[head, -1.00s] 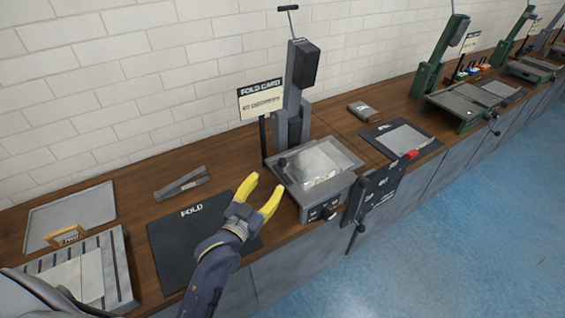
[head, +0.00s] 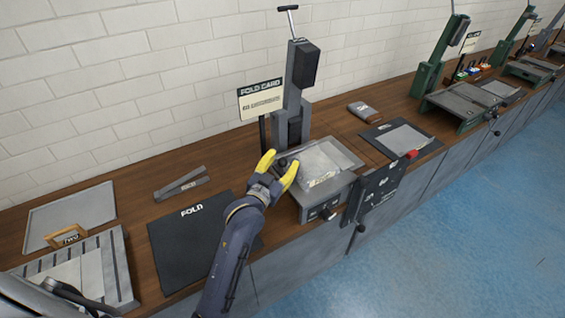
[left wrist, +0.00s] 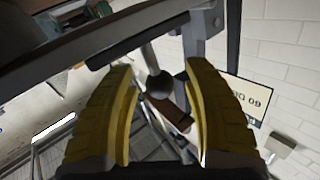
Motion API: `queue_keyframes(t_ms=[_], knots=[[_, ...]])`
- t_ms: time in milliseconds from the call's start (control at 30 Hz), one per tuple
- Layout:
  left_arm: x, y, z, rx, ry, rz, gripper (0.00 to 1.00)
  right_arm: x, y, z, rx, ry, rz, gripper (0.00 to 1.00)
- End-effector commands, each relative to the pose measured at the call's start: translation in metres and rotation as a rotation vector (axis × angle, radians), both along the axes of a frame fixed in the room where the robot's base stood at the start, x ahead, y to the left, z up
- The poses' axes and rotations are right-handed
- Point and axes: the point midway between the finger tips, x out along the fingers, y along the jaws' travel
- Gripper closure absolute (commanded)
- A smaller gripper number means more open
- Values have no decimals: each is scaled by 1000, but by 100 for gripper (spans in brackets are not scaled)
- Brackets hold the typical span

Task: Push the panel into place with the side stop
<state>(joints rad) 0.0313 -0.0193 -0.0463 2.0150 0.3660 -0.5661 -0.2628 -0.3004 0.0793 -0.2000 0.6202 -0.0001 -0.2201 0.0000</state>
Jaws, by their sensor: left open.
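A light grey panel (head: 318,165) lies on the bed of the grey press machine (head: 342,183). A dark round knob (head: 283,162), which looks like the side stop's handle, is at the left edge of that bed. My left gripper (head: 279,163) is at this edge with its yellow fingers open, one on each side of the knob in the picture. In the left wrist view, the knob (left wrist: 159,86) on its rod shows between the open fingers, with a gap on both sides. I cannot tell whether anything touches. My right gripper is out of view.
A "fold card" sign (head: 261,98) and the press column (head: 293,95) stand behind the bed. A black fold mat (head: 185,240) lies left of the press. A dark mat with a grey sheet (head: 405,138) lies to the right.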

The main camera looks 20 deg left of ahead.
Motion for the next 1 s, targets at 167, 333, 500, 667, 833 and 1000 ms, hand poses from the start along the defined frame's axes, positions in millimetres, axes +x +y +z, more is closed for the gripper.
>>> queue_keyframes(t_ms=[167,333,500,667,833,1000], knots=[[0,0,0,0,0,0,49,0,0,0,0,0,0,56],[0,0,0,0,0,0,61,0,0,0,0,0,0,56],[0,0,0,0,0,0,81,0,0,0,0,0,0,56],[0,0,0,0,0,0,99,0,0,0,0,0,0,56],[0,0,0,0,0,0,100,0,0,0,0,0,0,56],[0,0,0,0,0,0,100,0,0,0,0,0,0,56]])
